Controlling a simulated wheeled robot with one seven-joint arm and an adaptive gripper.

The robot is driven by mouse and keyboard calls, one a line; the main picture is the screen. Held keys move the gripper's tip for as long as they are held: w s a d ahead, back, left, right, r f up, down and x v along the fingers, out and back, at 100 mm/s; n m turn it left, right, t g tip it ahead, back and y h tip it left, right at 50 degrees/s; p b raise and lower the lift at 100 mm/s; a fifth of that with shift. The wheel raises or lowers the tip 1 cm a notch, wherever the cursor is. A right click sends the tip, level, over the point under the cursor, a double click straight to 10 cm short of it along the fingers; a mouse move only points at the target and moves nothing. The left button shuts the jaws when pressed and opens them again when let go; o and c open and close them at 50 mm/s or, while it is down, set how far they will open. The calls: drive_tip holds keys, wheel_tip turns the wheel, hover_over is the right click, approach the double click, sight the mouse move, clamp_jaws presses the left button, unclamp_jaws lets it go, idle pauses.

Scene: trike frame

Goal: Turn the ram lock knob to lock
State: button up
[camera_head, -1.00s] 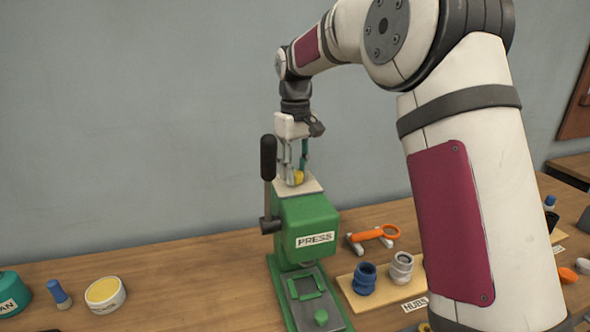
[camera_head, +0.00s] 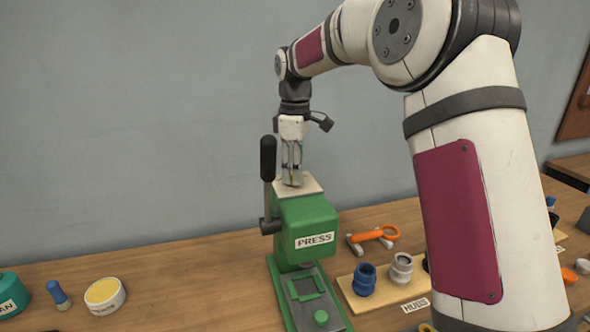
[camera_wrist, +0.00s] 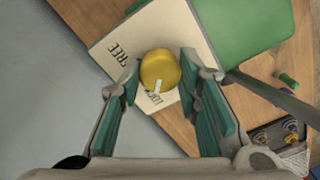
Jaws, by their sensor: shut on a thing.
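The ram lock knob is a round yellow knob (camera_wrist: 160,68) with a white pointer mark. It sits on a cream plate (camera_wrist: 118,32) on top of the green press (camera_head: 305,212). The plate carries the word FREE and a second, partly covered label that seems to read LOCK. The white mark points toward that second label. My gripper (camera_head: 291,182) points down over the plate (camera_head: 313,186) and is shut on the knob, with one teal-padded finger at each side in the wrist view (camera_wrist: 160,72). My fingers hide the knob in the head view.
The press's black-handled lever (camera_head: 268,160) stands upright close to the left of my gripper. An orange-handled tool (camera_head: 370,236) and a board with hubs (camera_head: 385,288) lie at right. A yellow-topped tub (camera_head: 105,292) stands at left.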

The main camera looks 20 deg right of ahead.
idle(0.4)
drive_tip(key=o, duration=1.1)
drive_tip(key=shift+o, duration=0.2)
wheel_tip(320, 180, up, 12)
